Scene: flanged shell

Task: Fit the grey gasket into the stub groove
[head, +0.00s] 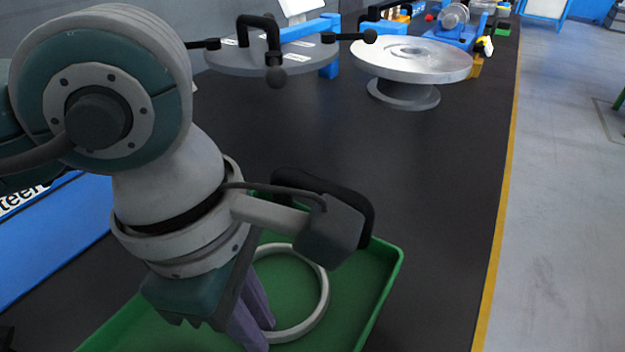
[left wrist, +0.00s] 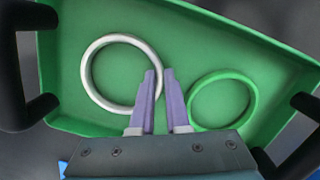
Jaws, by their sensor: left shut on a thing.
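The grey gasket (head: 325,292) is a pale ring in the green tray (head: 385,290). In the left wrist view the gasket (left wrist: 87,72) lies over the tray's left part. My left gripper (head: 262,325) points down into the tray, and in the left wrist view its purple fingers (left wrist: 159,75) are shut on the right side of the gasket's rim. The gasket appears at or close to the tray floor. A silver flanged piece (head: 440,62) stands on a round foot at the back; its groove cannot be made out. My right gripper is not in view.
A green ring (left wrist: 254,101) lies in the tray beside the gasket. A grey disc with black knobbed handles (head: 225,57) stands at the back left. A blue lettered panel (head: 45,245) is at the left. The dark bench between tray and flanged piece is clear; a yellow edge (head: 497,230) bounds it.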

